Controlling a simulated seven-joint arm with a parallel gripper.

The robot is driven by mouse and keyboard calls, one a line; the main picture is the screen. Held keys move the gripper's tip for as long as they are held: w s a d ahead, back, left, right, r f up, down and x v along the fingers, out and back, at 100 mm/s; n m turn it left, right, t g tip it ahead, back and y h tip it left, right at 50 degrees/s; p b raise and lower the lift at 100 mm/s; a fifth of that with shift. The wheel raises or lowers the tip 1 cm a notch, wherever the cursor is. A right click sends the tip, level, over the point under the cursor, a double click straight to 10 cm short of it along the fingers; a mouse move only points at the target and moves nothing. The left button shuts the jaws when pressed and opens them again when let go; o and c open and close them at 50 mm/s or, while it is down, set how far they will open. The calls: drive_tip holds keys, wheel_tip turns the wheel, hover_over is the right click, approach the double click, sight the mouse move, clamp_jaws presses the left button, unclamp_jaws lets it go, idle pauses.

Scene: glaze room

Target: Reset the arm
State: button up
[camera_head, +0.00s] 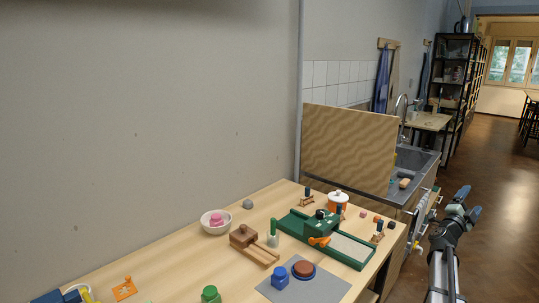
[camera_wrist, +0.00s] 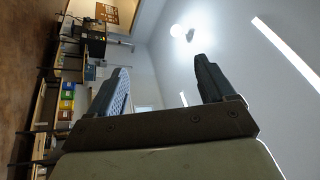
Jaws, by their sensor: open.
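My gripper (camera_head: 468,200) is at the right of the head view, over the floor beyond the table's right edge. Its two dark fingers stand apart and point upward. The wrist view shows the gripper (camera_wrist: 160,85) with its fingers spread and nothing between them. It is away from the table (camera_head: 165,267) and touches nothing there.
The table bears a white bowl (camera_head: 205,226) with a pink thing in it, a green tray (camera_head: 358,262), a brown block piece (camera_head: 243,237), a blue jar (camera_head: 280,279) and a grey mat (camera_head: 326,290). A sink counter (camera_head: 423,162) stands behind. The floor (camera_head: 500,220) at right is clear.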

drive_tip(key=w+a+f+n+t+y, duration=0.1)
drive_tip(key=a+f+n+y, duration=0.4)
drive_tip(key=f, duration=0.8)
drive_tip(key=w+a+f+n+t+y, duration=0.1)
drive_tip(key=a+f+n+y, duration=0.45)
drive_tip(key=f, duration=0.75)
drive_tip(key=s+a+f+n+g+y, duration=0.2)
drive_tip(key=s+a+f+n, duration=0.2)
drive_tip(key=a+f, duration=0.65)
drive_tip(key=s+a+f+n+g+y, duration=0.25)
drive_tip(key=s+a+f+n, duration=0.35)
drive_tip(key=f, duration=0.8)
drive_tip(key=s+a+f+n+g+y, duration=0.15)
drive_tip(key=s+a+f+g, duration=0.25)
drive_tip(key=s+a+f, duration=0.45)
drive_tip(key=s+a+f+g+y, duration=0.3)
drive_tip(key=s+a+f+g, duration=0.15)
drive_tip(key=s+a, duration=0.65)
drive_tip(key=s+a+g, duration=0.3)
drive_tip(key=s+a, duration=0.1)
drive_tip(key=s, duration=0.6)
drive_tip(key=s+a+n+g, duration=0.1)
drive_tip(key=s+a+g, duration=0.3)
drive_tip(key=s, duration=0.7)
drive_tip(key=shift+a+f, duration=0.25)
drive_tip(key=shift+f, duration=0.1)
drive_tip(key=shift+s+h, duration=0.1)
drive_tip(key=shift+h, duration=0.15)
